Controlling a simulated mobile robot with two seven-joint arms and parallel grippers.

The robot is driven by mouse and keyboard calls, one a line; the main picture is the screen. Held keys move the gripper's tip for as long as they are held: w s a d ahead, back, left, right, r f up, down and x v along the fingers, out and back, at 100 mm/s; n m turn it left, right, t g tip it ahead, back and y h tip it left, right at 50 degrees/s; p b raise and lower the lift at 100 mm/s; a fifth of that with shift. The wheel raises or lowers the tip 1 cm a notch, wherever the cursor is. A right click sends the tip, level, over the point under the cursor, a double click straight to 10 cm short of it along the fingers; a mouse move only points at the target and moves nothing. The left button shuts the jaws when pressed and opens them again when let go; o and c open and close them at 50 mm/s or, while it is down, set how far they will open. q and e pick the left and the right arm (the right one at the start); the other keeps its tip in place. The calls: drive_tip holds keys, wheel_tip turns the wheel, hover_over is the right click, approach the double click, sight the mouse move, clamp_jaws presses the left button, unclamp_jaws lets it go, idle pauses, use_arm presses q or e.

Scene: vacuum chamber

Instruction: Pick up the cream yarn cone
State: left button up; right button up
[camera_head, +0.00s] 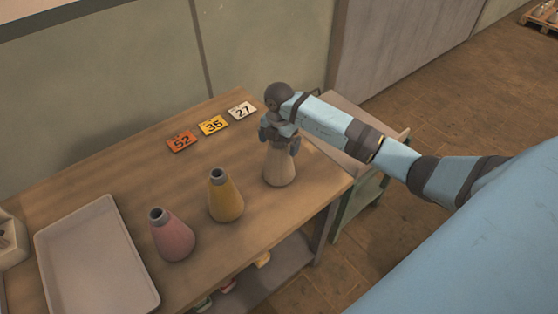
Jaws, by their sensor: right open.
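The cream yarn cone (280,168) stands upright near the right end of the wooden table. My right gripper (279,140) is at the top of this cone, its fingers pointing down around or just beside the tip. The fingers hide the cone's tip, and I cannot tell whether they touch it. The right gripper is open. My left gripper is not in view.
A yellow cone (226,198) and a pink cone (172,238) stand to the left on the wooden table (120,168). A pale tray (97,262) lies further left. Number cards (212,125) lie along the back. A cart (345,125) stands beyond the table's right end.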

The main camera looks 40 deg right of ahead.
drive_tip(key=shift+f, duration=0.1)
drive_tip(key=shift+c, duration=0.2)
drive_tip(key=c, duration=1.4)
drive_tip(key=shift+c, duration=0.7)
